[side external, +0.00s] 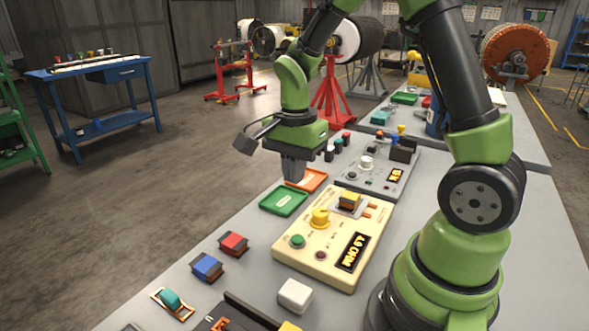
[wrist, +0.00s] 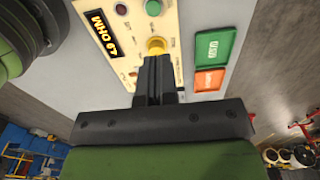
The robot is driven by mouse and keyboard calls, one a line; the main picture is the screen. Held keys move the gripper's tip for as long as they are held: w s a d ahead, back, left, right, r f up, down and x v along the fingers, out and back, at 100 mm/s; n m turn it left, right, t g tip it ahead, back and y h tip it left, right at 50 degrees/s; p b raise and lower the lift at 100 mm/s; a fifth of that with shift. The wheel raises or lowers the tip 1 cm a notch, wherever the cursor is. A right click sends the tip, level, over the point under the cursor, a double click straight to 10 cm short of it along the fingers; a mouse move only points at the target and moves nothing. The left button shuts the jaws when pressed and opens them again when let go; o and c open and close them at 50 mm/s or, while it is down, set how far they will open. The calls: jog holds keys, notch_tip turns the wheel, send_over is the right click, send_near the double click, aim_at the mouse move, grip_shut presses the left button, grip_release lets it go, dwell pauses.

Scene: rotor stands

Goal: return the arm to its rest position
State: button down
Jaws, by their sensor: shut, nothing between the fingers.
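My gripper (side external: 293,180) hangs fingers down over the bench, near the green tray (side external: 284,201) and the orange tray (side external: 308,180) in the side view. In the wrist view its fingers (wrist: 154,62) are together with nothing between them. There they overlap the edge of the cream tester (wrist: 110,50), close to its yellow knob (wrist: 157,46); the height above the bench is hard to tell.
A grey tester (side external: 375,182) with small parts around it stands behind the cream one. Bare bench lies right of the cream tester.

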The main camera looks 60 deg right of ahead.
dwell(0.3)
jog(key=s+a+r+n+t+y, duration=0.1)
jog(key=s+a+r+n+t, duration=0.2)
jog(key=s+r+n, duration=0.3)
jog(key=s+a+r+n+t+y, duration=0.1)
jog(key=s+a+r+n+t, duration=0.3)
jog(key=r+n, duration=0.4)
jog(key=shift+s+a+r, duration=0.2)
jog(key=shift+s+a, duration=0.3)
jog(key=shift+s, duration=0.55)
dwell(1.4)
